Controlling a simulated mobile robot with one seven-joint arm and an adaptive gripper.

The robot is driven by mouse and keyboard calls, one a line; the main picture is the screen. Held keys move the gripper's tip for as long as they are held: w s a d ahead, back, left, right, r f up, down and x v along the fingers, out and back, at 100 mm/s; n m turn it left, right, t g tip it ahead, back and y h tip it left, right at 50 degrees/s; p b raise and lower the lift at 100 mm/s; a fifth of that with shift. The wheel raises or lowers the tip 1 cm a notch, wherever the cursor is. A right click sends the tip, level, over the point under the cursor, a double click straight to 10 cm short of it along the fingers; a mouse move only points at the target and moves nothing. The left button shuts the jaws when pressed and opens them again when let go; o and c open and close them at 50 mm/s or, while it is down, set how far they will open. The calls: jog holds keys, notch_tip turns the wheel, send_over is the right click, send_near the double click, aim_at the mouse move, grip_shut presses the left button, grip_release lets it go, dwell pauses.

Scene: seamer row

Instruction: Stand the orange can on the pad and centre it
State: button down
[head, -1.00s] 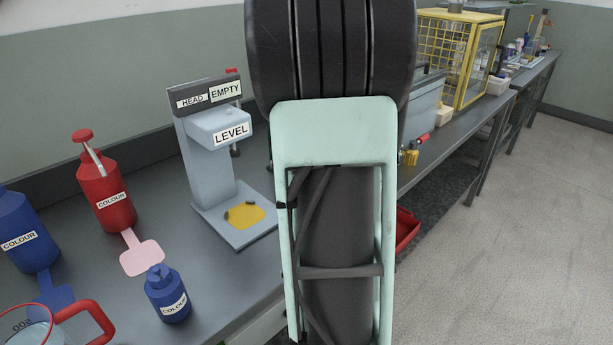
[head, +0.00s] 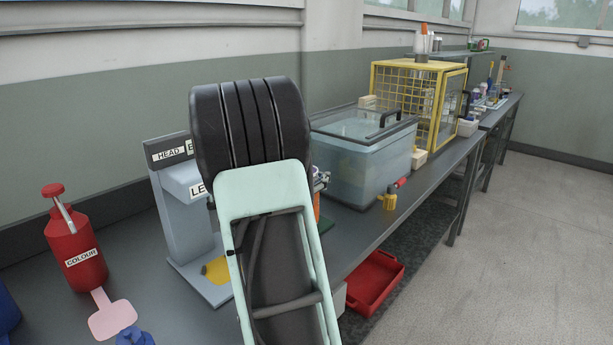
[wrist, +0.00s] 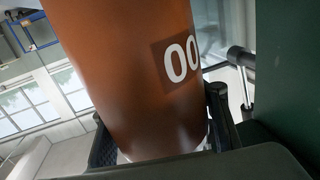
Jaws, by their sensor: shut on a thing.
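The orange can (wrist: 125,65) with a white "00" marking fills much of the wrist view, tilted in that picture. My gripper (wrist: 162,128) is shut on it, with dark fingers on both sides. In the head view a sliver of the can (head: 317,207) shows to the right of my arm, which hides the rest. The yellow pad (head: 217,269) lies on the base of the grey machine (head: 186,215) marked HEAD, partly behind my arm. The can's lower end and its gap to the pad are hidden.
A red COLOUR bottle (head: 76,252) and a pink paddle (head: 112,319) are left of the machine. A lidded clear tank (head: 357,160), a yellow valve (head: 387,202) and a yellow cage (head: 412,85) stand to the right. A red tray (head: 372,282) is below the bench edge.

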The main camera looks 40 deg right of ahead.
jog(key=shift+w+a+f+b, duration=0.1)
jog(key=shift+w+f+b, duration=0.2)
jog(key=shift+w, duration=0.55)
jog(key=shift+w+a+f+b, duration=0.1)
jog(key=shift+w+f, duration=0.3)
jog(key=shift+w, duration=0.45)
jog(key=shift+d, duration=0.1)
jog(key=shift+f, duration=0.15)
jog(key=c, duration=1)
grip_release()
